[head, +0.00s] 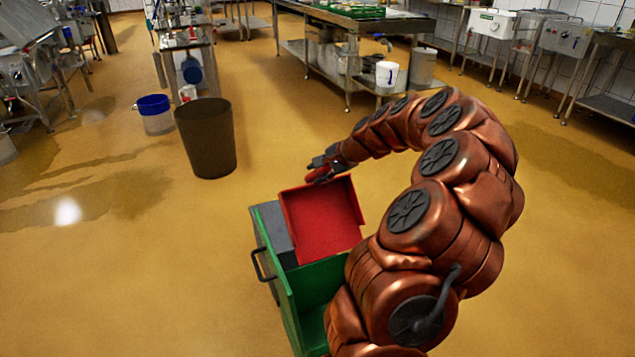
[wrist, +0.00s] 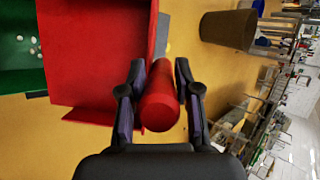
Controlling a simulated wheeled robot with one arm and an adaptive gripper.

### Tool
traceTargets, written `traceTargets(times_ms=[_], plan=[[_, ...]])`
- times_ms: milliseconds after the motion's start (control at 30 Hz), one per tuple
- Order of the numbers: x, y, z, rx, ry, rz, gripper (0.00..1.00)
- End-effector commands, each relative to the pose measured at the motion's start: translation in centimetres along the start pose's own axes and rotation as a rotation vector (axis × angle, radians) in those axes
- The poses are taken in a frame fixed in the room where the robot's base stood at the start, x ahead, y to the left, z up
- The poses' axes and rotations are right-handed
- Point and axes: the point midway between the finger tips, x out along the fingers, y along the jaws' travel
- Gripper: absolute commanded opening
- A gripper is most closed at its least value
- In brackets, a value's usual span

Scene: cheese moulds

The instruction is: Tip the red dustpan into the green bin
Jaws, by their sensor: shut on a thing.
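The red dustpan (head: 322,222) is tilted steeply over the green bin (head: 285,290), its open end down towards the bin. The dustpan also shows in the wrist view (wrist: 95,55), and no bits are visible on its face there. My gripper (head: 322,171) is shut on the dustpan's red handle (wrist: 160,98), with one dark finger on each side. In the wrist view the green bin (wrist: 22,78) shows at the left edge, with several small pale bits (wrist: 35,45) inside. My arm hides the bin's right side in the head view.
A brown bin (head: 206,138) stands behind on the left, beside a blue-rimmed bucket (head: 155,115). A steel table (head: 340,30) with a white bucket (head: 387,74) on its lower shelf is at the back. The yellow floor (head: 130,280) left of the green bin is clear.

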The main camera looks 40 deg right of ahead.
Motion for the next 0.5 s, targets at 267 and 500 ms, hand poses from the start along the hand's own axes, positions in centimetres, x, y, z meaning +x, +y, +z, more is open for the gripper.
traceTargets(times_ms=[267, 500], plan=[[-2.2, -0.6, 0.7, -0.045, 0.020, -0.115, 0.00], [-4.1, -1.3, 1.4, -0.081, 0.035, -0.202, 0.00]])
